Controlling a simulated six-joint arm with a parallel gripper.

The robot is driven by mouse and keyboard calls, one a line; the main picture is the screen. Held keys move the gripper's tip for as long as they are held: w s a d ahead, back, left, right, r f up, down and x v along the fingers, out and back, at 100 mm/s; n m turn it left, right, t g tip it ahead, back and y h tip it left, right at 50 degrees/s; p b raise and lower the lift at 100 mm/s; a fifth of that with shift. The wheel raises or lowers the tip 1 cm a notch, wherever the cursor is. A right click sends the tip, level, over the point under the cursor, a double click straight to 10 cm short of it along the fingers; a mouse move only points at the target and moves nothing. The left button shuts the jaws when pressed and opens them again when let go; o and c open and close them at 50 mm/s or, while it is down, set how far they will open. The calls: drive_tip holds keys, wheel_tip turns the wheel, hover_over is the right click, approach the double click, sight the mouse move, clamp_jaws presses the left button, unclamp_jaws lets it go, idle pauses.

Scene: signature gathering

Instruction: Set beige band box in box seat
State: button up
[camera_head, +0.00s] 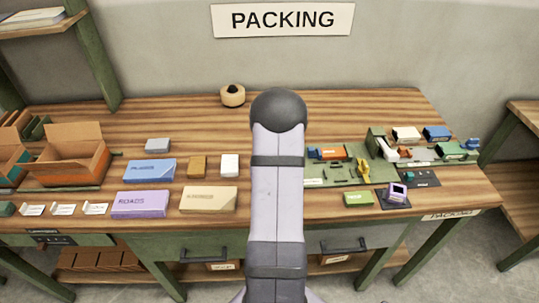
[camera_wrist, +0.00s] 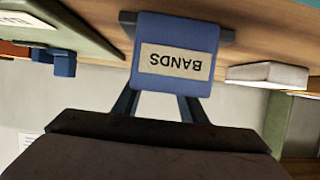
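A beige box (camera_head: 209,199) lies flat at the front of the bench, left of my arm; its printed word is small and seems to read BANDS. In the wrist view a blue box (camera_wrist: 176,30) with a beige label, upside down and reading BANDS, sits between the dark fingers of my gripper (camera_wrist: 178,27), which look shut on it. In the head view my gripper and this box are hidden behind my arm. I cannot tell which place is the box seat; a green board (camera_head: 317,182) with fittings lies right of my arm.
A blue box (camera_head: 149,170) and a lilac box (camera_head: 140,204) lie near the beige one. An open orange carton (camera_head: 72,165) stands at left. A white box (camera_head: 407,133) and another blue box (camera_head: 437,133) stand at right. The back middle of the bench is mostly clear beside a tape roll (camera_head: 233,96).

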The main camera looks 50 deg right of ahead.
drive_tip(key=c, duration=0.5)
drive_tip(key=shift+r, duration=0.15)
drive_tip(key=shift+c, duration=0.2)
wheel_tip(320, 180, up, 10)
drive_tip(key=b, duration=0.1)
